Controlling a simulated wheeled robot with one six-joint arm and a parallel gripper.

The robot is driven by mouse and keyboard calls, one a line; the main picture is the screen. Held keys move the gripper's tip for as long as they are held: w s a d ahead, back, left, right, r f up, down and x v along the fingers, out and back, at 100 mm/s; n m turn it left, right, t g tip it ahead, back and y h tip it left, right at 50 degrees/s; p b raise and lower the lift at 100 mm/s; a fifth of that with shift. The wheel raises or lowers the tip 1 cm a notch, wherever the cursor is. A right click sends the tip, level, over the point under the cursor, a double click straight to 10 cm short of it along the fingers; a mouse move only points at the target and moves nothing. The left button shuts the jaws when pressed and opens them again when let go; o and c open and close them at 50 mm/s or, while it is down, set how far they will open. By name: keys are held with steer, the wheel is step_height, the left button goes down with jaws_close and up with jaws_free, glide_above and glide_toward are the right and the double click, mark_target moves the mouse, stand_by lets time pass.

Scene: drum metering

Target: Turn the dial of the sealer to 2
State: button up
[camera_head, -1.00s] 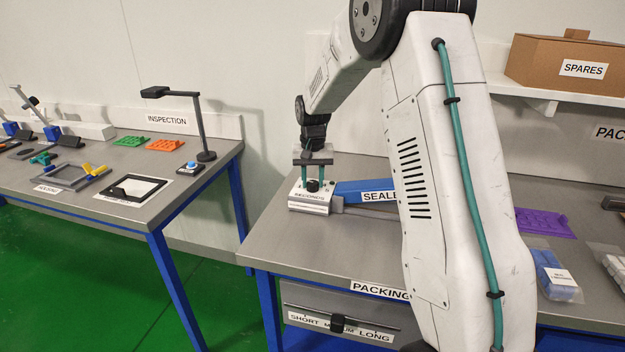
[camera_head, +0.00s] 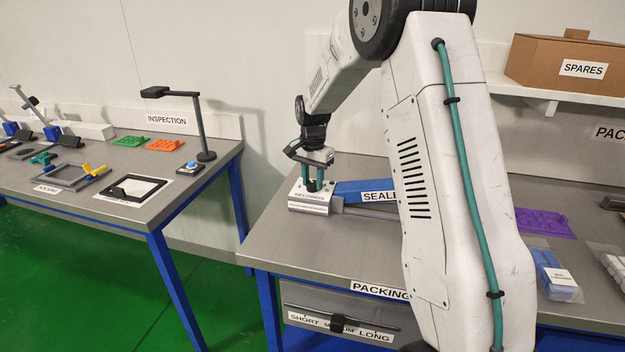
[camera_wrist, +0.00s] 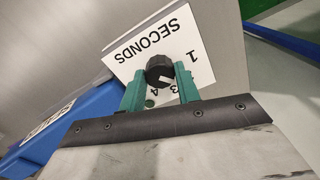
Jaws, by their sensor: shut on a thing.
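In the wrist view the numbers 1, 3 and 4 show, partly covered. The 2 is not readable. A pale mark shows at the knob's lower right; I cannot tell which number it points to.
The sealer stands on the grey packing table (camera_head: 275,232). The inspection table (camera_head: 130,218) with a lamp (camera_head: 200,130) is to the left, across a gap of green floor. A SPARES box (camera_head: 570,68) sits on a shelf at the right. My arm hides the table's middle.

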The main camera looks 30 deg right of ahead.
mark_target(313, 182)
stand_by(0.4)
steer(key=o, duration=1)
step_height(313, 182, up, 8)
steer(key=shift+f, duration=0.1)
